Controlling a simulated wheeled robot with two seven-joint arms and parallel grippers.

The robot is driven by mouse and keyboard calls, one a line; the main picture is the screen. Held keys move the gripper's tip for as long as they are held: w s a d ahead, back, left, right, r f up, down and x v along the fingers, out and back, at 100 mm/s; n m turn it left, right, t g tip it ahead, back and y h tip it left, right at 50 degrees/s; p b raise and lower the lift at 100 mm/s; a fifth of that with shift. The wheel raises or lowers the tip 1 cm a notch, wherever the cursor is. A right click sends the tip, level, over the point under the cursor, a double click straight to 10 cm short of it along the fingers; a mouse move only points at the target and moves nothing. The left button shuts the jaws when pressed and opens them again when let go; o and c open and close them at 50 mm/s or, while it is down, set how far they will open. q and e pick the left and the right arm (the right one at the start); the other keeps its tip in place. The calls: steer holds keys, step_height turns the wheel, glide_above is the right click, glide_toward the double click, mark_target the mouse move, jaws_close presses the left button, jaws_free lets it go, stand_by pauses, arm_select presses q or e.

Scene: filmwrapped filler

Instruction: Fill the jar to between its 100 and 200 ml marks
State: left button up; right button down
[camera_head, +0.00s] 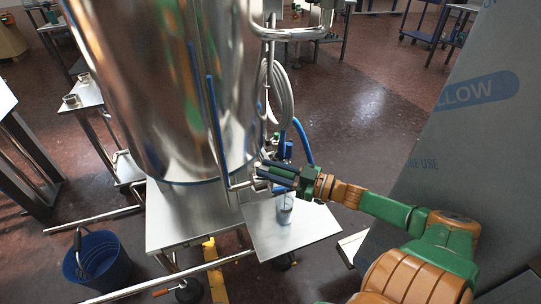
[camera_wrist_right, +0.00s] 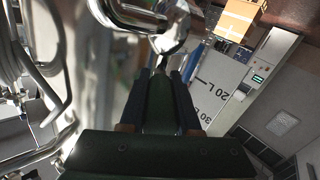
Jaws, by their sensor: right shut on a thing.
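A small clear jar (camera_head: 285,212) stands upright on the metal shelf (camera_head: 305,236) below the tank's outlet. Its marks and its liquid level are too small to read. The large shiny steel tank (camera_head: 165,90) rises above and to the left. My right gripper (camera_head: 265,174) is at the outlet fittings low on the tank's right side, above the jar. It is shut on a metal valve part, and in the right wrist view its fingers (camera_wrist_right: 166,68) point at a shiny steel fitting (camera_wrist_right: 172,38). The gripped part is mostly hidden. My left gripper is not in view.
A blue bucket (camera_head: 97,262) stands on the floor at lower left. A coiled pale hose (camera_head: 280,95) and a blue hose (camera_head: 302,140) hang behind the outlet. A large grey panel (camera_head: 455,140) stands at right. A litre scale (camera_wrist_right: 212,90) shows in the right wrist view.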

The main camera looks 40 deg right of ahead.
mark_target(298, 177)
steer(key=c, duration=0.6)
jaws_free()
steer(key=shift+f, duration=0.1)
steer(key=s+p, duration=0.1)
steer(key=s+d+p, duration=0.1)
steer(key=p, duration=0.1)
steer(key=shift+s+d+r, duration=0.1)
steer(key=shift+s+r, duration=0.15)
steer(key=shift+r, duration=0.1)
steer(key=v, duration=0.3)
steer(key=p+v, duration=0.1)
steer(key=shift+s+f, duration=0.25)
steer(key=shift+f, duration=0.05)
steer(key=shift+d, duration=0.1)
